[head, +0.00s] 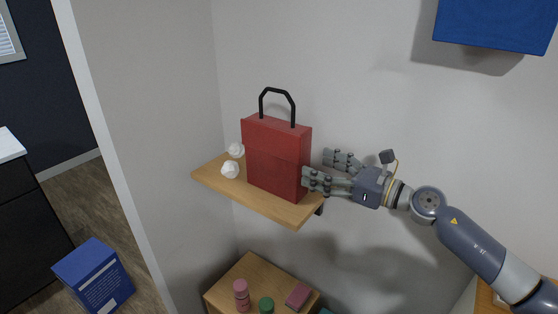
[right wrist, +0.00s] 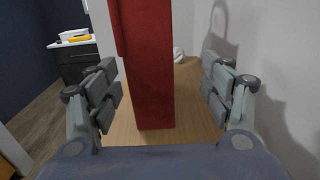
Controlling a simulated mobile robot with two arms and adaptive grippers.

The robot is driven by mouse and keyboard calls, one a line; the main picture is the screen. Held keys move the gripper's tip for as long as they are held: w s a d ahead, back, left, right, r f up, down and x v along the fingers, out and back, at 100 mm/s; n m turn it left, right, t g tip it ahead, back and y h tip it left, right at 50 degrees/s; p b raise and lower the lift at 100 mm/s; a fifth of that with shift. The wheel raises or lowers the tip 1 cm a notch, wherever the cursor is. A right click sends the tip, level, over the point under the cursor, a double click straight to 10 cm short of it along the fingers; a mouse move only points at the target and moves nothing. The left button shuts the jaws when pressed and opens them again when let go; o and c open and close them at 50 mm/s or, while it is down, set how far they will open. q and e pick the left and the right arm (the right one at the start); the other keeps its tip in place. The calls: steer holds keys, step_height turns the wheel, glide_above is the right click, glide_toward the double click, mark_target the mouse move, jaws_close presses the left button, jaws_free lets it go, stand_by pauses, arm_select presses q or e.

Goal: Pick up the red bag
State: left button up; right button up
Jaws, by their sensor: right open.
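The red bag (head: 275,157) stands upright on a small wooden wall shelf (head: 260,203), with its black handle (head: 278,95) raised above it. My right gripper (head: 322,168) is open at the right side of the bag, low down near the shelf. In the right wrist view the bag (right wrist: 147,70) stands between the two spread fingers of the gripper (right wrist: 163,98), with a gap on each side. Whether the fingers reach past its near face is hard to tell. My left gripper is not in view.
Two white crumpled balls (head: 230,169) lie on the shelf left of the bag. The wall is close behind. Below stands a wooden cabinet (head: 245,275) with bottles (head: 241,290) and a pink box (head: 298,295). A blue box (head: 95,275) is on the floor; another blue box (head: 495,22) hangs upper right.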

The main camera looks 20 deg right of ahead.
mark_target(308, 162)
steer(key=x, duration=0.1)
steer(key=p+x, duration=0.1)
steer(key=x, duration=0.1)
steer(key=p+x, duration=0.1)
steer(key=shift+a+r, duration=0.3)
steer(key=shift+a, duration=0.1)
steer(key=shift+w+a+f, duration=0.1)
steer(key=shift+w+a, duration=0.2)
steer(key=shift+w, duration=0.05)
steer(key=shift+w+a+r+p, duration=0.3)
steer(key=shift+w+a+p, duration=0.25)
steer(key=shift+a+p, duration=0.25)
steer(key=shift+p+x, duration=0.4)
steer(key=shift+x, duration=0.8)
steer(key=shift+w+a+f, duration=0.2)
steer(key=shift+a, duration=0.05)
steer(key=shift+w, duration=0.1)
steer(key=c, duration=1.4)
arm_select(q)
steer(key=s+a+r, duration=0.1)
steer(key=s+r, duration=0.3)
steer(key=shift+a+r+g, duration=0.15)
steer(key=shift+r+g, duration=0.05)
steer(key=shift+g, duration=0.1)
arm_select(e)
steer(key=shift+o, duration=0.2)
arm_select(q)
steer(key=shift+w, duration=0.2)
